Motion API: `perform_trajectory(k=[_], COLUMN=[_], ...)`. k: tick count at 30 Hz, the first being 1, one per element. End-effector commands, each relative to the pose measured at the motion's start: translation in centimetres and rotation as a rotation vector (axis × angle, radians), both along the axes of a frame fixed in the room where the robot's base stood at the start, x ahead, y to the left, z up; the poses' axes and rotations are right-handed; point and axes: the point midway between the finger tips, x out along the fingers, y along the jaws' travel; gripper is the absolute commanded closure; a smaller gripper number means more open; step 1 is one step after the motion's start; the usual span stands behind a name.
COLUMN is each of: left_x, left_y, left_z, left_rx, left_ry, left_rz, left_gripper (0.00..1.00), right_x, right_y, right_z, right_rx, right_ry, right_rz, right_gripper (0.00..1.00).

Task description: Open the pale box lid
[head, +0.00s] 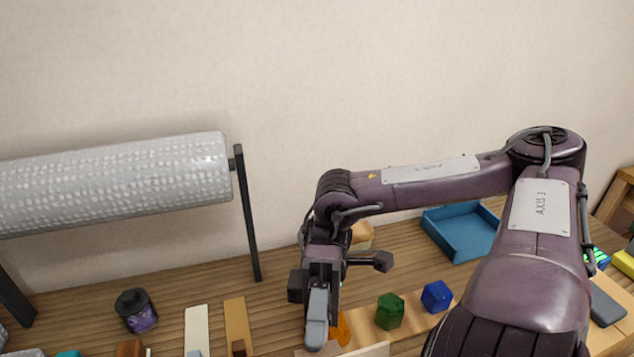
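A pale, cream-coloured edge (372,351) shows at the bottom of the head view, just right of my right gripper; it may be part of the pale box or its lid, but most of it is cut off by the frame. My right gripper (317,335) points down close to it, at the bottom centre. I see one grey finger side-on, so its opening is hidden. An orange piece (343,328) shows right beside the finger; I cannot tell whether they touch. My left gripper is out of view.
A green block (390,311) and a blue block (437,296) sit on a light wooden strip right of the gripper. A blue tray (463,232) lies behind. A bubble-wrap roll (115,180) on a black stand and a dark jar (137,312) are at left.

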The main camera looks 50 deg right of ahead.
Motion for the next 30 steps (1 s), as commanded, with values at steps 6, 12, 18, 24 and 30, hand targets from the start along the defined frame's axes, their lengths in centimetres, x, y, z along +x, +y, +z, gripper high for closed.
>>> perform_trajectory(k=[6, 12, 18, 24, 30], left_x=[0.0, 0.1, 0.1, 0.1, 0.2], left_y=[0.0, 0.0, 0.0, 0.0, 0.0], left_z=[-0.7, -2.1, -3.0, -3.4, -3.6], left_rx=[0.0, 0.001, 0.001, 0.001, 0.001], left_ry=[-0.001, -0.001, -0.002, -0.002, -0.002], left_rz=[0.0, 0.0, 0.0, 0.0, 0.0], left_gripper=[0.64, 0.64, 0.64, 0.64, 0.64], right_x=[0.5, 1.8, 2.9, 4.1, 4.6], right_y=[-0.7, -2.5, -4.1, -5.6, -6.3], right_z=[-0.3, -0.6, -0.6, -0.6, -0.6], right_rx=[-0.005, -0.009, -0.008, -0.005, -0.001], right_ry=[0.001, 0.002, 0.002, 0.002, 0.0], right_rz=[0.002, 0.0, 0.0, -0.003, -0.001], right_gripper=[0.64, 0.64, 0.64, 0.64, 0.64])
